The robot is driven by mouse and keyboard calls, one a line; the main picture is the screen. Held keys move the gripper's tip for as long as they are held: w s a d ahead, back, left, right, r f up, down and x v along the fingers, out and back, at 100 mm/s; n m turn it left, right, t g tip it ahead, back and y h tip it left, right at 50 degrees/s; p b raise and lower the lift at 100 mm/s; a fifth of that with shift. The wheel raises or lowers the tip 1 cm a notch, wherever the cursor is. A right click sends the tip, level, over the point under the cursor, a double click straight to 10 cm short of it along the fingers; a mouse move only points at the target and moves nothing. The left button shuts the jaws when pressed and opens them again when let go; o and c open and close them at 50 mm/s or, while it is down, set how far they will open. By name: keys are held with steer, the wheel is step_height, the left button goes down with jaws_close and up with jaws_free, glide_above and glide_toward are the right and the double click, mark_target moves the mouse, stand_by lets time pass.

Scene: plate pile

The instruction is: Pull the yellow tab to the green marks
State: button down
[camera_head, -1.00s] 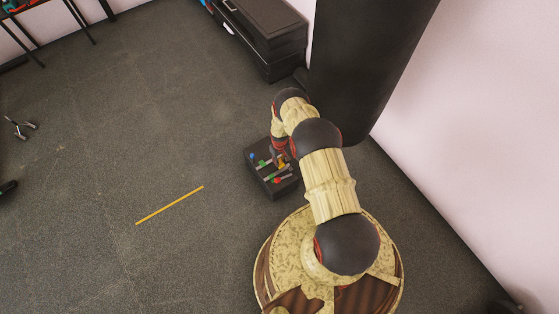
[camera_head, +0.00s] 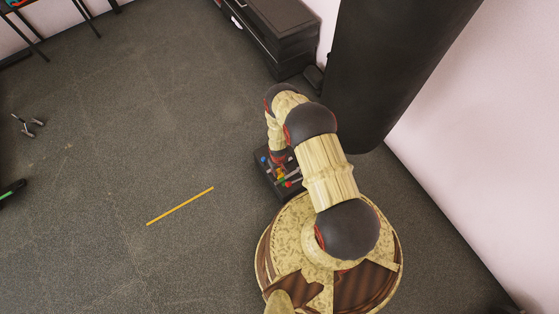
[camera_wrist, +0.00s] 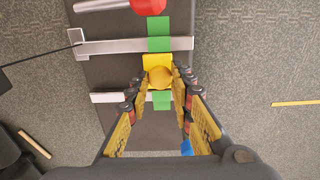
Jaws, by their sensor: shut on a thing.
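The yellow tab (camera_wrist: 157,63) is a square plate with a round yellow knob (camera_wrist: 160,77), on a dark box (camera_wrist: 110,20). My gripper (camera_wrist: 161,78) has its two fingers shut on the knob, one on each side. One green mark (camera_wrist: 160,34) lies just above the tab in the wrist view and crosses a silver rail (camera_wrist: 115,47). Another green mark (camera_wrist: 161,100) shows just below the knob, between the fingers. In the head view, the box (camera_head: 263,178) stands beside my base, and my arm hides much of its top.
A red knob (camera_wrist: 148,6) and a blue knob (camera_wrist: 187,147) sit on the same box. A yellow strip (camera_head: 180,206) lies on the floor. A black cylinder (camera_head: 385,75) and a dark cabinet (camera_head: 285,45) stand behind the box. The floor at left is mostly clear.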

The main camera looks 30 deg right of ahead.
steer(key=c, duration=1.5)
jaws_free()
steer(key=shift+c, duration=0.2)
step_height(320, 180, up, 12)
